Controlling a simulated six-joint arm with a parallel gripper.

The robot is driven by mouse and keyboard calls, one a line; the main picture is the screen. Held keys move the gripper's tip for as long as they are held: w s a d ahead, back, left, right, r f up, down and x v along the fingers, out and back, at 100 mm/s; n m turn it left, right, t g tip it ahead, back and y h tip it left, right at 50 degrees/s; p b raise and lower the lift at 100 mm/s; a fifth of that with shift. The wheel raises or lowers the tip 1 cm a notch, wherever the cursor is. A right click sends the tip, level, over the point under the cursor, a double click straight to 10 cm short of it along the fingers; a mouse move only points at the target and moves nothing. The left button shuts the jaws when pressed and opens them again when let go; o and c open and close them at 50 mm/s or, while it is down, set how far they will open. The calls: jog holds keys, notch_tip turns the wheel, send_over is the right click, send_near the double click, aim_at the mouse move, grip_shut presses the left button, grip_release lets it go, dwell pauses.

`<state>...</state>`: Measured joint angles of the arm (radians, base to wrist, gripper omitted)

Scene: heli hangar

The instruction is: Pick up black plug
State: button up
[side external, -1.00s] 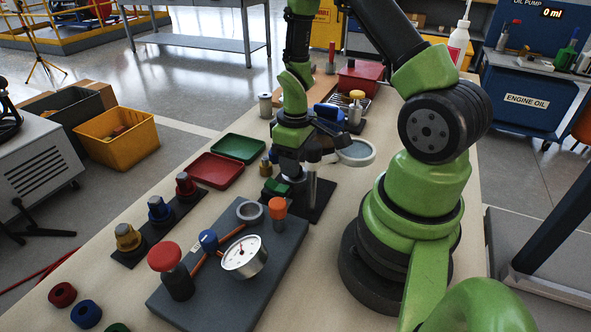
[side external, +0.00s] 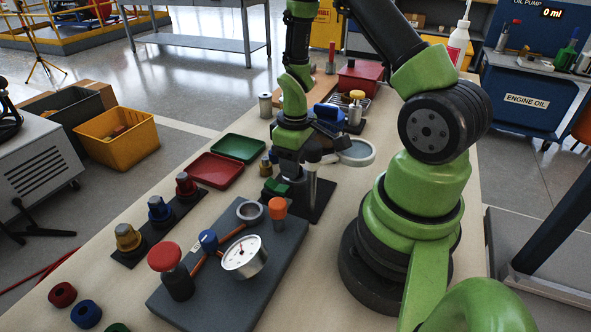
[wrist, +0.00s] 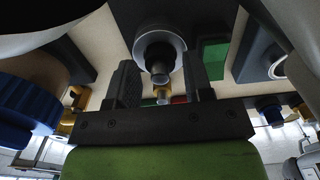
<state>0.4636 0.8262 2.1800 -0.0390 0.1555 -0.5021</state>
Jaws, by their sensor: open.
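My gripper (side external: 298,172) hangs over a dark base plate (side external: 319,207) on the bench in the side view. In the wrist view, my gripper (wrist: 162,84) is open, with one dark finger on each side. A black plug (wrist: 159,68) shows between the fingers with a round grey collar behind it. I cannot tell whether the fingers touch it. In the side view, my gripper largely hides the plug. A silver post stands beside the gripper there.
A grey panel with a gauge (side external: 244,257) and a red knob (side external: 164,257) lies in front. Red (side external: 215,170) and green (side external: 238,148) trays sit at left. A rack of coloured plugs (side external: 159,213) is nearby. A shallow grey ring dish (side external: 359,153) stands at right.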

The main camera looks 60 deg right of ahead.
jog(key=c, duration=0.8)
jog(key=shift+o, duration=0.2)
jog(key=shift+r, duration=3.05)
